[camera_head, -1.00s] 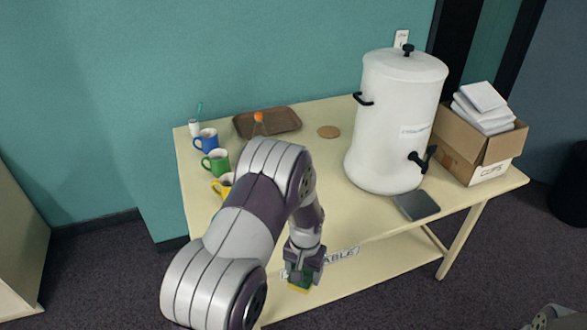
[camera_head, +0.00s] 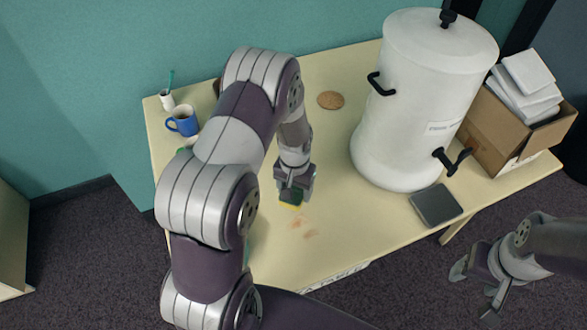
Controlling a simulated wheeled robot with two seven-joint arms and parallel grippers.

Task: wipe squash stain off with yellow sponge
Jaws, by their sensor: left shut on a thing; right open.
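My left gripper (camera_head: 293,188) is shut on the yellow sponge (camera_head: 290,206), which shows a green layer and a yellow edge below the fingers. It is low over the table, just behind the stain; I cannot tell whether the sponge touches the tabletop. The squash stain (camera_head: 303,229) is a few faint orange-brown smears on the cream table (camera_head: 340,231), near its front edge. My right gripper (camera_head: 474,284) is open and empty, off the table's front right side, above the carpet.
A large white urn (camera_head: 414,110) with a black tap stands right of the stain, with a dark drip tray (camera_head: 436,205) before it. A cardboard box (camera_head: 503,130) of white packets is at the right. A cork coaster (camera_head: 330,100) and a blue mug (camera_head: 183,121) stand further back.

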